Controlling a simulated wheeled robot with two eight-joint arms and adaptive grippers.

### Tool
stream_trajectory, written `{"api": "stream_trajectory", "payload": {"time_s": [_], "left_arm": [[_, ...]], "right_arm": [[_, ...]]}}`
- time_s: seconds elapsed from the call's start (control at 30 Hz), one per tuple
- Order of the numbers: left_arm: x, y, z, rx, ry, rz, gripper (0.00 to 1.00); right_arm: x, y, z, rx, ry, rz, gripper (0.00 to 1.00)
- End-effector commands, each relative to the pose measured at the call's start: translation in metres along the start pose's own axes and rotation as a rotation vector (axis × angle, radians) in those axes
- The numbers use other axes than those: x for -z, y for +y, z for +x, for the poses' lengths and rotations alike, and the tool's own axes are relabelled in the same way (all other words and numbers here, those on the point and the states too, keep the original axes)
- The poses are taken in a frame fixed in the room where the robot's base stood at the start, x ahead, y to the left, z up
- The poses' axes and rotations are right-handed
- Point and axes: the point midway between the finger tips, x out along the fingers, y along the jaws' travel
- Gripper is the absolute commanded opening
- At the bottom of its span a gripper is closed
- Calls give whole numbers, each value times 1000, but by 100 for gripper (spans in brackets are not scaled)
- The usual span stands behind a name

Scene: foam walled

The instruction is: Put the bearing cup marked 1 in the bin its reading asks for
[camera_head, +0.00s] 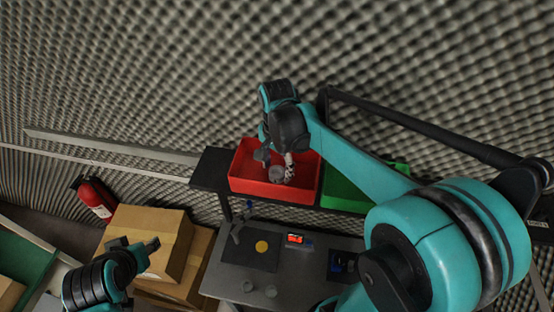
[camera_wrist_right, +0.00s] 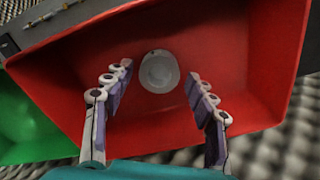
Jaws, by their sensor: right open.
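A pale grey round cup (camera_wrist_right: 160,71) is inside the red bin (camera_wrist_right: 255,55), seen just beyond my right fingertips and clear of both. No number on it can be read. My right gripper (camera_wrist_right: 158,82) is open, with its fingers spread either side of the cup. In the head view the right gripper (camera_head: 277,160) reaches down into the red bin (camera_head: 244,184), with the cup (camera_head: 277,174) by its fingers. A small display (camera_head: 295,239) on the bench glows red; its text is too small to read. My left gripper (camera_head: 137,246) is at lower left, away from the bins.
A green bin (camera_head: 340,190) stands right of the red one on a dark shelf, partly behind my right arm. Two grey cups (camera_head: 247,286) (camera_head: 270,290) stand on the bench. A dark mat (camera_head: 238,257) bears a yellow disc (camera_head: 262,246). Cardboard boxes (camera_head: 150,229) and an extinguisher (camera_head: 96,197) stand left.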

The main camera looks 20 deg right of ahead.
Motion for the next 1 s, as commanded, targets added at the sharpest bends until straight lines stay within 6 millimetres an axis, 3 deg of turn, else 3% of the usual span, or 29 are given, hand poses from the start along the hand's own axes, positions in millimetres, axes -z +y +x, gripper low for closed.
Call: {"api": "stream_trajectory", "payload": {"time_s": [0.17, 0.4, 0.6, 0.77, 1.0], "left_arm": [[-1, 0, 1, 0, 0, 0, 41], [-4, 0, 6, 0, 0, 0, 41], [-6, 0, 8, 0, 0, 0, 41], [-6, 0, 8, 0, 0, 0, 41], [-6, 0, 8, 0, 0, 0, 41]], "right_arm": [[0, 0, -23, 0, 0, 0, 57], [0, 0, -76, 0, 0, 0, 57], [0, 0, -109, 0, 0, 0, 57], [0, 0, -120, 0, 0, 0, 57], [0, 0, -122, 0, 0, 0, 57]]}}
